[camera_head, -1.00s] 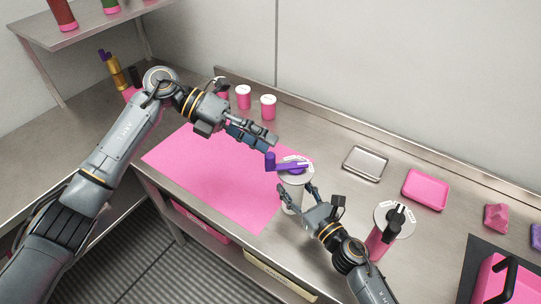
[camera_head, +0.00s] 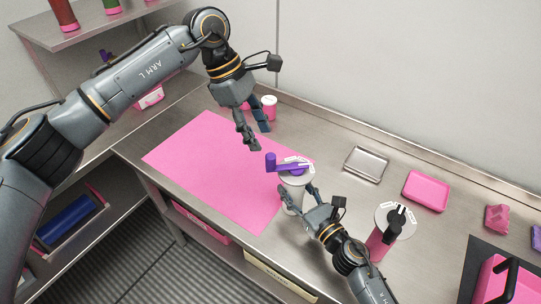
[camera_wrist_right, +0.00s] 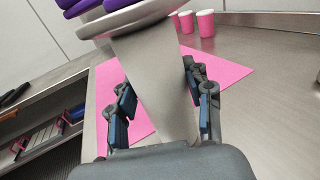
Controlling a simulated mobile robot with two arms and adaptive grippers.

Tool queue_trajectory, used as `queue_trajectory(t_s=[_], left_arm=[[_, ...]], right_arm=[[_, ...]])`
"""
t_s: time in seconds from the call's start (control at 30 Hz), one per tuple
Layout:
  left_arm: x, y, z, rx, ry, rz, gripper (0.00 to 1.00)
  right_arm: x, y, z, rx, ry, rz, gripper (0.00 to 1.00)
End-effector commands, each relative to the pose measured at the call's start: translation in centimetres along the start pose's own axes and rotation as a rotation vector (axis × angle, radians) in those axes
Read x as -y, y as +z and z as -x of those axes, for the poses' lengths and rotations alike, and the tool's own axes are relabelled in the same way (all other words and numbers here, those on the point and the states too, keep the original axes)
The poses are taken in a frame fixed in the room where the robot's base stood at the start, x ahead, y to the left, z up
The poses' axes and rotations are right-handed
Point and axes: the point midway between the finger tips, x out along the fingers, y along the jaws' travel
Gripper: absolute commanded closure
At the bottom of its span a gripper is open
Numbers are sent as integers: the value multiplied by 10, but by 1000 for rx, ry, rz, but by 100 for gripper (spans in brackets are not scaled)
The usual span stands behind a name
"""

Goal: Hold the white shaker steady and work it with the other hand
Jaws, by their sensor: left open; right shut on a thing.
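The white shaker (camera_head: 293,197) stands upright on the steel counter at the edge of the pink mat (camera_head: 215,165). It has a wide white lid and a purple crank (camera_head: 285,166) whose knob points up at the left. My right gripper (camera_head: 299,191) is shut around its body below the lid. The right wrist view shows the shaker body (camera_wrist_right: 155,85) between my fingers, with part of the lid and crank cut off at the top. My left gripper (camera_head: 259,138) is open and empty, above the mat, apart from the crank knob and up-left of it.
A pink shaker (camera_head: 380,243) with a black crank stands close to my right wrist. A metal tray (camera_head: 366,164) and a pink tray (camera_head: 427,191) lie behind it. Small pink cups (camera_head: 269,108) stand at the back, partly behind my left gripper. The mat is bare.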

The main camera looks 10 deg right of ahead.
Motion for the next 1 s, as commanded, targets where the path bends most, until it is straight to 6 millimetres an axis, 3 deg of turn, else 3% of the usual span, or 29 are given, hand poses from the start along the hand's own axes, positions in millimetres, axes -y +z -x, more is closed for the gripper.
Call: queue_trajectory(t_s=[0.2,0.4,0.8,1.0], left_arm=[[1,0,-46,2,-3,0,54],[0,1,-70,2,-1,1,54],[0,1,-78,2,1,2,54],[0,0,-78,2,0,2,93]], right_arm=[[0,0,0,0,1,-1,91],[0,0,0,0,1,-1,91],[0,0,0,0,1,-1,91],[0,0,0,0,1,-1,91]])
